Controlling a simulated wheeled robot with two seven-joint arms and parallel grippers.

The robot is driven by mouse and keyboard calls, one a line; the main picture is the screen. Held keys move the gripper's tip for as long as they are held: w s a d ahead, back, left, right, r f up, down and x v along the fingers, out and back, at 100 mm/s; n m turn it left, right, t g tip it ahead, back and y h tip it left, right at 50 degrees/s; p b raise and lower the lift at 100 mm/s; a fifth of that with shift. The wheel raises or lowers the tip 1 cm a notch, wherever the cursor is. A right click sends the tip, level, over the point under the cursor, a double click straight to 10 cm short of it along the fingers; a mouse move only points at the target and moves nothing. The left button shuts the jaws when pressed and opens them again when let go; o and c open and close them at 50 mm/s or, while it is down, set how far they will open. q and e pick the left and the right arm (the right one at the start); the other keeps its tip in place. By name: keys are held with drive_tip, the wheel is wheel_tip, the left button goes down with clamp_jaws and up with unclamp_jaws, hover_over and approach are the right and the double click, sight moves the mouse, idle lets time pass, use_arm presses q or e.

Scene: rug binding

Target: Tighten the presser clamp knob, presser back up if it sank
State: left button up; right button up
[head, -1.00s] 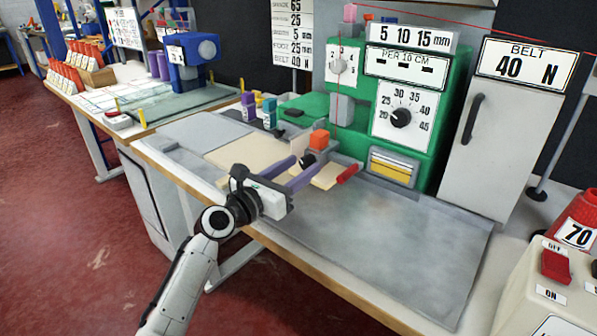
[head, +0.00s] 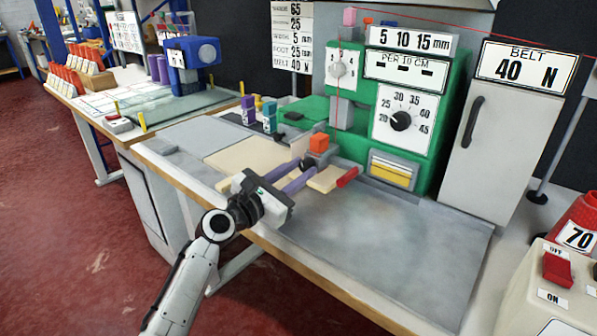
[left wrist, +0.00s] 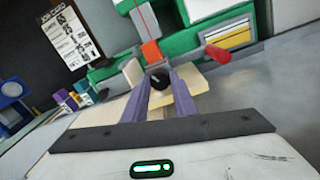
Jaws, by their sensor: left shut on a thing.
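The dark clamp knob (head: 307,161) sits just below an orange block (head: 319,142) at the front of the green machine. In the left wrist view the knob (left wrist: 158,77) shows round and black between the far ends of two purple fingers, under the orange block (left wrist: 152,53). My left gripper (head: 309,168) is shut on the knob, with its body tilted. A red-handled lever (head: 347,177) sticks out to the right of the knob. The presser's foot and its height are hidden behind the fingers and knob. My right gripper is not in view.
Beige material (head: 245,156) lies left of the knob. The grey table top (head: 390,245) at the front right is clear. The green machine (head: 455,95) with its dials stands behind. A switch box (head: 555,285) and a red cone (head: 580,225) are at the far right.

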use_arm(q)
drive_tip(key=shift+m, duration=0.9)
drive_tip(key=o, duration=1)
drive_tip(key=shift+o, duration=0.2)
